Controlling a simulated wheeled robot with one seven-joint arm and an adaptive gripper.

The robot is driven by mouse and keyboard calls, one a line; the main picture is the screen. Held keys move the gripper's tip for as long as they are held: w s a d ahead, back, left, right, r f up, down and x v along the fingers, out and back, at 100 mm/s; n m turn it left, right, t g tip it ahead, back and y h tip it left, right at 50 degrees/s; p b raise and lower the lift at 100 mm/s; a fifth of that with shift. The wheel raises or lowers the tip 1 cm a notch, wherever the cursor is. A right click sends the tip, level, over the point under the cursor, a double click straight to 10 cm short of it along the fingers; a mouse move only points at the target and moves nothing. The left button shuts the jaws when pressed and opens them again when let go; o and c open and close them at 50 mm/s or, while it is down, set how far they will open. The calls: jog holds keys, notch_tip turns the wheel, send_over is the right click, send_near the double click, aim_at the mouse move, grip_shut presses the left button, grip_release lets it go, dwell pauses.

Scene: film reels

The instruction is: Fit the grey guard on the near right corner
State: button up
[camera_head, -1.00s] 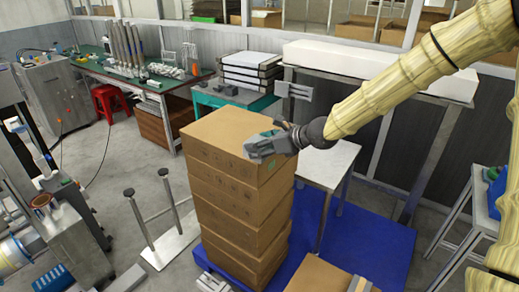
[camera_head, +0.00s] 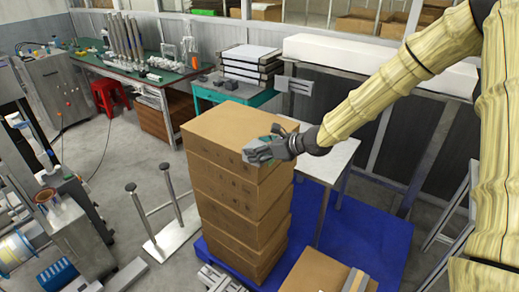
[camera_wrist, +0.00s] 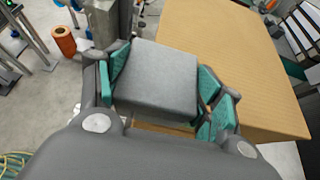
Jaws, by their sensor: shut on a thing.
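The stack of brown cartons (camera_head: 240,205) stands on a blue pallet (camera_head: 375,235). My gripper (camera_head: 272,150) reaches in from the right, over the near right corner of the top carton. It is shut on the grey guard (camera_wrist: 157,75), whose flat grey face lies between the teal finger pads in the wrist view. The guard also shows as a grey piece (camera_head: 257,154) at the carton corner in the head view. The top carton's face (camera_wrist: 235,45) spreads beyond the guard in the wrist view. The guard's inner side is hidden, and I cannot tell whether it touches the carton.
A single carton (camera_head: 312,272) sits in front at the right. A stand with two posts (camera_head: 172,240) is left of the stack. A light table (camera_head: 335,155) is close behind on the right. A teal table (camera_head: 235,97) with grey pieces stands behind.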

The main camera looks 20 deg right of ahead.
jog(key=shift+s+f+b, duration=0.2)
jog(key=shift+f+b, duration=0.45)
jog(key=shift+b, duration=0.2)
jog(key=o, duration=1.1)
jog(key=shift+a+f, duration=0.1)
jog(key=shift+a, duration=0.05)
jog(key=shift+d, duration=0.25)
jog(key=shift+a, duration=0.1)
